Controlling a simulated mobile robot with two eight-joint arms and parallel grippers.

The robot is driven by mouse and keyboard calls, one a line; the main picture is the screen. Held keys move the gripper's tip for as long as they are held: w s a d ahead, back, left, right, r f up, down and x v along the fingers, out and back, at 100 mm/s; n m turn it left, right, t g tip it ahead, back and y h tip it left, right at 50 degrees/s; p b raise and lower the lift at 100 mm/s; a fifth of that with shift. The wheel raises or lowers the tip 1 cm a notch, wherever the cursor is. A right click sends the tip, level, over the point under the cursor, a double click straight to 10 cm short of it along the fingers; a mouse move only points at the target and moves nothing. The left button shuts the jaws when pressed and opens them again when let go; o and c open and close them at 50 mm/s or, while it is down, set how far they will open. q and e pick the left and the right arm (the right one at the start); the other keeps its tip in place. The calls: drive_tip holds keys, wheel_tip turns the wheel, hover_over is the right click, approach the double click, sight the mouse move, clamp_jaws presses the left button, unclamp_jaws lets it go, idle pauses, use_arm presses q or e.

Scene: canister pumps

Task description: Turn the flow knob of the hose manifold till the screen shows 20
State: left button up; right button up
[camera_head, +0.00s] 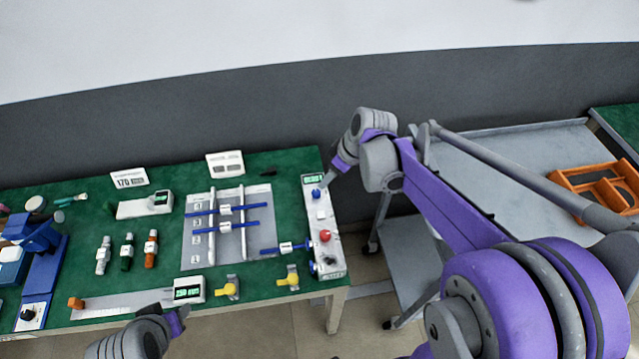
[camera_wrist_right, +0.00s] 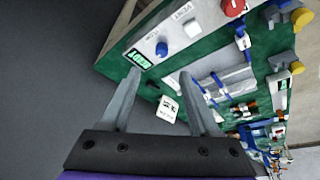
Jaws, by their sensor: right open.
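The hose manifold (camera_head: 339,250) is a pale panel along the right end of the green table. Its small green-lit screen (camera_head: 313,180) is at the far end; it also shows in the right wrist view (camera_wrist_right: 136,59), but I cannot read its digits surely. A blue knob (camera_head: 316,193) sits just below the screen and shows in the wrist view (camera_wrist_right: 162,48). My right gripper (camera_wrist_right: 158,76) is open and empty, its fingertips close to the screen and blue knob, apparently not touching the knob. My left gripper (camera_head: 178,318) is at the table's front edge; its jaws are unclear.
The manifold also has a white button (camera_head: 320,215), a red knob (camera_head: 325,236) and a dark knob (camera_head: 330,261). A blue hose fitting (camera_head: 287,247) lies at its left side. A grey cart (camera_head: 500,160) with an orange crate (camera_head: 590,178) stands at the right.

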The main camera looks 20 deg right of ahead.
sight(317, 192)
drive_tip(key=x, duration=1)
drive_tip(key=shift+a+f+b, duration=0.15)
drive_tip(key=shift+b, duration=0.25)
clamp_jaws()
